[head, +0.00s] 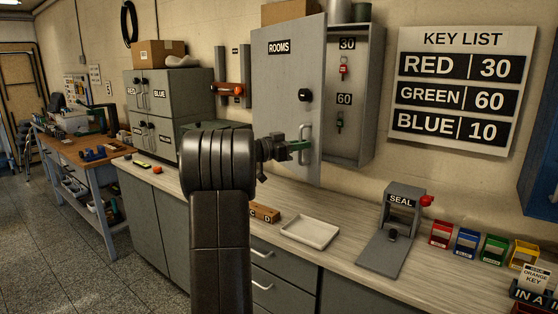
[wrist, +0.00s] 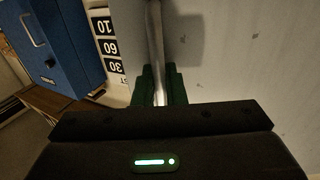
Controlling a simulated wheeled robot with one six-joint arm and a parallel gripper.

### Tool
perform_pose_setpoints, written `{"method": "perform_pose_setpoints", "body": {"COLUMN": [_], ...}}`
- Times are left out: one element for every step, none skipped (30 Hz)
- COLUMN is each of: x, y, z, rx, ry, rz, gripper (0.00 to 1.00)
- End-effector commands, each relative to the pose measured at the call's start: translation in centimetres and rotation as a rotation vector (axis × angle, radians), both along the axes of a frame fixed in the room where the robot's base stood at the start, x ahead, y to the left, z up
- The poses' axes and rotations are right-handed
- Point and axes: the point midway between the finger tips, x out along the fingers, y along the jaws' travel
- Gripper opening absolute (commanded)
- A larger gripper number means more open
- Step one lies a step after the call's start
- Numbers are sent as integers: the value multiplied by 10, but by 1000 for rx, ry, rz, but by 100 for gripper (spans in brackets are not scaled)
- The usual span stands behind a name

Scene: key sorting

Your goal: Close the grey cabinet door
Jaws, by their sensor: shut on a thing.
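The grey cabinet (head: 345,140) hangs on the wall with its door (head: 285,100), labelled ROOMS, standing partly open. The door has a black knob and a vertical bar handle (head: 306,130). My gripper (head: 299,145) is at the handle, its green fingers shut on the bar. The wrist view shows the handle (wrist: 155,50) as a pale bar between the two green fingers (wrist: 158,88), with the grey door face (wrist: 240,50) beside it. Inside the cabinet a red key (head: 343,68) hangs under label 30 and a green key (head: 340,121) under label 60.
A white tray (head: 309,232), a SEAL device (head: 396,225) and small coloured bins (head: 466,242) stand on the counter (head: 345,258) below. A KEY LIST sign (head: 462,88) is on the wall to the right. Grey lockers (head: 150,115) stand to the left.

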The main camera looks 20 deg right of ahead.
Motion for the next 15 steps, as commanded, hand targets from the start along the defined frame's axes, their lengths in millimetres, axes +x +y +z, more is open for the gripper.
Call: {"method": "perform_pose_setpoints", "body": {"x": [1, 3, 3, 5, 8, 11, 14, 17, 21, 25, 27, 31, 34, 38, 41], "y": [-19, -28, -41, -51, -60, -72, -81, -89, -100, -108, -115, -124, -130, -136, -143], "z": [-9, -9, -8, -8, -8, -8, -7, -7, -6, -5, -5, -4, -4, -4, -3], "rx": [-2, -2, -2, -2, -2, -2, -2, -3, -2, -2, -2, -2, -1, -1, -1], "ry": [-5, -5, -5, -5, -4, -4, -4, -3, -2, -2, -1, -2, -2, 0, -1], "rz": [-8, -7, 20, 43, 66, 94, 115, 135, 161, 180, 197, 219, 234, 250, 269], "gripper": [0, 0, 0, 0, 0, 0, 0, 0, 0, 0, 0, 0, 0, 0, 0]}}
